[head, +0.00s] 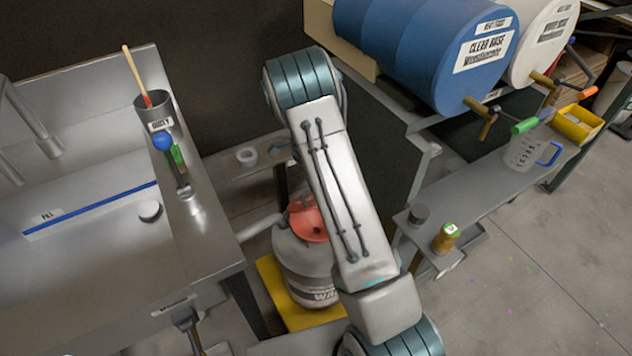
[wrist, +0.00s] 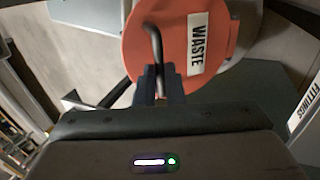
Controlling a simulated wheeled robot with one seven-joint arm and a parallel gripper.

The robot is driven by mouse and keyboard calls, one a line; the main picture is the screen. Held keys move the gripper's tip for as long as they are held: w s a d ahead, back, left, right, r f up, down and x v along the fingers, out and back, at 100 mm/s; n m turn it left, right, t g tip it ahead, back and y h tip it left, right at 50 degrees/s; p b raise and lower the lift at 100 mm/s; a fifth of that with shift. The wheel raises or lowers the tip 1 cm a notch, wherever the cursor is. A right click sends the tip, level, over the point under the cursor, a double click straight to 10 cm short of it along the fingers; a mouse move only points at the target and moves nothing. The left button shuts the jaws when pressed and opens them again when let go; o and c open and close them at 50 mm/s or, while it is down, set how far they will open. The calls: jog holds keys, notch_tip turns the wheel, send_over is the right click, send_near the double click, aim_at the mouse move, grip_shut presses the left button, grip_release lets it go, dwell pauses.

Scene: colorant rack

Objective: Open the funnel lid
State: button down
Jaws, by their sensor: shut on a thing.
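The funnel lid (wrist: 182,30) is a round orange-red disc with a white WASTE label, seen at the top middle of the wrist view. A dark bent handle (wrist: 153,40) stands at the lid. My gripper (wrist: 158,75) is shut on this handle. In the head view the red funnel (head: 308,222) sits on top of a grey-white waste container (head: 300,262), partly hidden behind my arm. My gripper is hidden behind my arm in the head view. I cannot tell from these frames how far the lid is raised.
The container stands on a yellow base (head: 272,285) between the steel sink bench (head: 215,235) on the left and a shelf (head: 490,185) on the right. Blue (head: 410,45) and white (head: 540,25) drums lie above the shelf. A jar (head: 446,238) stands on its near end.

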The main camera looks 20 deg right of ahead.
jog(key=shift+w+a+f, duration=0.1)
jog(key=shift+w+a, duration=0.05)
jog(key=shift+w, duration=0.1)
jog(key=c, duration=1.5)
grip_release()
jog(key=shift+w+f, duration=0.1)
jog(key=p+v, duration=0.1)
jog(key=v, duration=1.3)
